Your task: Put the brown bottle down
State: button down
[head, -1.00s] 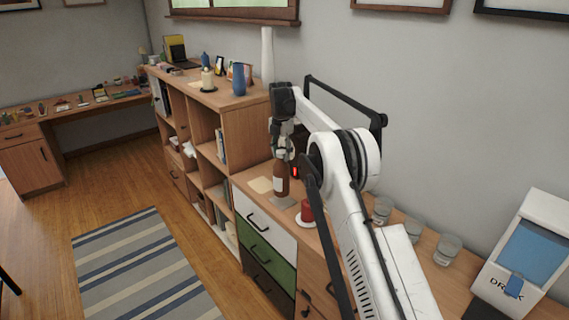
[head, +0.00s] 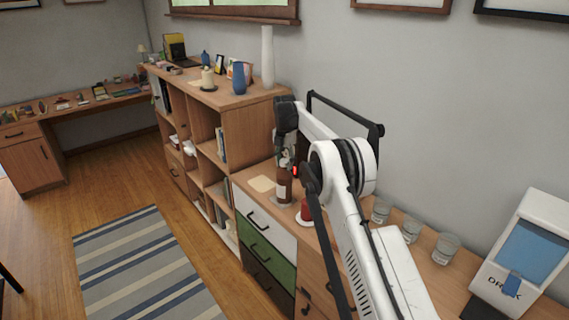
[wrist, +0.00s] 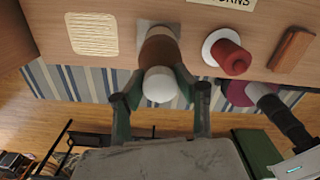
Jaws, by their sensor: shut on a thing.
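The brown bottle (head: 284,189) is upright at the wooden cabinet top, with a pale label on its side. My gripper (head: 286,162) is around its upper part from above. In the wrist view, my gripper (wrist: 160,92) has one finger on each side of the bottle (wrist: 159,50), whose white cap faces the camera. The bottle's base is over a grey square mat (wrist: 144,27), which is mostly hidden by it. I cannot tell whether the base touches the mat or is slightly above it.
A red candle (wrist: 234,58) on a white saucer stands close to the right of the bottle. A tan woven square (wrist: 92,34) lies to the left. Glass cups (head: 411,230) and a drink dispenser (head: 525,250) stand further right. A taller shelf (head: 254,125) rises behind.

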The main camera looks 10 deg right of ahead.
jog(key=c, duration=1.3)
grip_release()
jog(key=shift+f, duration=0.1)
